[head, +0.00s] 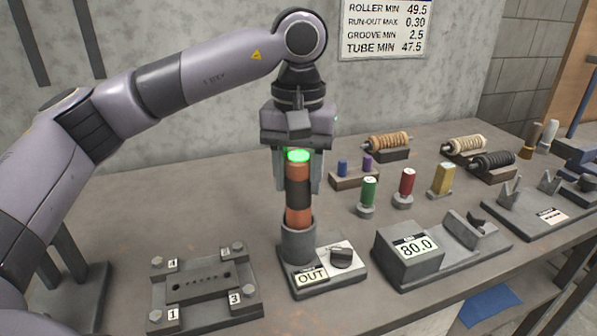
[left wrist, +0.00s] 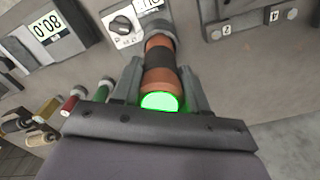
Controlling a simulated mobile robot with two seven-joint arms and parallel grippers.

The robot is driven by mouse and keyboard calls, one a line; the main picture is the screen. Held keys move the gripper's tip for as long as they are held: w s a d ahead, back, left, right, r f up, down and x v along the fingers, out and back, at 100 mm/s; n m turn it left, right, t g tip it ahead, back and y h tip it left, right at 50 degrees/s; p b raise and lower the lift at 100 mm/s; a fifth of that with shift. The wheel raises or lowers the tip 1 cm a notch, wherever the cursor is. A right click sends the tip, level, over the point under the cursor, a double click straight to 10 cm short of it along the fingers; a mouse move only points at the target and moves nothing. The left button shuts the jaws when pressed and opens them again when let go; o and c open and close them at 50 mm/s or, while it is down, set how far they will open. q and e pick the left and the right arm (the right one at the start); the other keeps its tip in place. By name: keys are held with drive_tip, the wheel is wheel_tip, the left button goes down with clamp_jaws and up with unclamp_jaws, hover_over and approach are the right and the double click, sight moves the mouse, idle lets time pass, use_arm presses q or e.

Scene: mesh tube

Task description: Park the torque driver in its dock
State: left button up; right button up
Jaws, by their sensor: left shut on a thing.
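The torque driver (head: 298,193) is an orange cylinder with a black band and a glowing green top. It stands upright with its lower end inside the grey cup of the dock (head: 299,243), whose base has a dark knob and a label reading "OUT". My left gripper (head: 298,182) points down from above, shut on the driver's upper part. In the left wrist view the driver (left wrist: 161,65) lies between the two fingers and its far end meets the dock cup (left wrist: 156,29). The depth of the driver in the cup is hidden. My right gripper is not in view.
A plate with numbered bolts (head: 205,287) lies left of the dock. A gauge block reading 80.0 (head: 410,255) stands close on the right. The table's back left is clear.

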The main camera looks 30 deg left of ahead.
use_arm(q)
drive_tip(key=shift+f, duration=0.1)
drive_tip(key=o, duration=1.2)
drive_tip(key=shift+o, duration=0.2)
drive_tip(key=shift+f, duration=0.1)
wheel_tip(320, 180, up, 7)
drive_tip(key=shift+r, duration=0.2)
